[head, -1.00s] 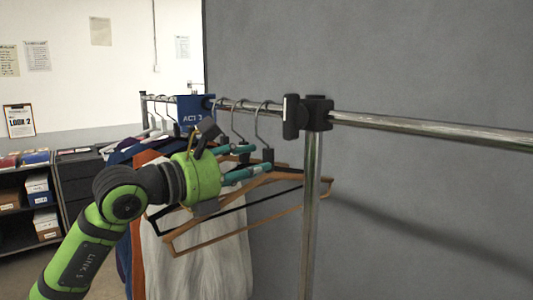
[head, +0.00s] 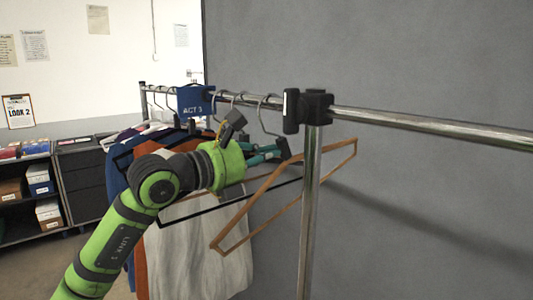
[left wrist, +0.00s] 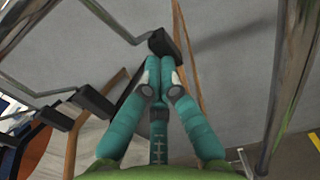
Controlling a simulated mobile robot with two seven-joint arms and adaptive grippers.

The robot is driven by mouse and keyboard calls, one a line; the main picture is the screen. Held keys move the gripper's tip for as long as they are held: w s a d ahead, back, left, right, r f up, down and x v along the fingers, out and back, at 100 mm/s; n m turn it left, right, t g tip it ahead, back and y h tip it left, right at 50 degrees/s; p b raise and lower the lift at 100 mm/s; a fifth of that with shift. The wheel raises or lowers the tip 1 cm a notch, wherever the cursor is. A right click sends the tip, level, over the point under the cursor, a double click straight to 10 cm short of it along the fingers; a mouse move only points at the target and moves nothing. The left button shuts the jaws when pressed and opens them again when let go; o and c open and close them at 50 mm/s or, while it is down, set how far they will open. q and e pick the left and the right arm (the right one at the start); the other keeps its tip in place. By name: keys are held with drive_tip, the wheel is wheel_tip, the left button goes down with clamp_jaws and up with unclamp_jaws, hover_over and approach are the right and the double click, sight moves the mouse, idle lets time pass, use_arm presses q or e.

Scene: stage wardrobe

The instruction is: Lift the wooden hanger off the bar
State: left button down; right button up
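The wooden hanger (head: 285,190) hangs at the near end of the row, beside the upright post, its light brown frame tilted up to the right. Its metal hook (head: 261,118) is still over the bar (head: 425,127). My left gripper (head: 281,148) has its teal fingers together at the hanger's black neck, just below the hook. In the left wrist view the fingertips (left wrist: 160,66) meet at the dark neck block (left wrist: 162,42), and a wooden bar (left wrist: 190,50) runs past them. The exact contact is partly hidden. My right gripper is not in view.
A black hanger (head: 222,206) and several garments (head: 195,245) hang close to the left. A blue "ACT 3" tag (head: 195,101) is on the bar. A black clamp (head: 308,110) joins the bar to the post (head: 308,210). Right of the post is free room before the grey wall.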

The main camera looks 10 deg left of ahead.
use_arm(q)
drive_tip(key=shift+r, duration=0.15)
wheel_tip(320, 180, up, 3)
drive_tip(key=shift+r+p, duration=0.1)
drive_tip(key=shift+p, duration=0.95)
drive_tip(key=c, duration=1.4)
unclamp_jaws()
drive_tip(key=shift+c, duration=0.2)
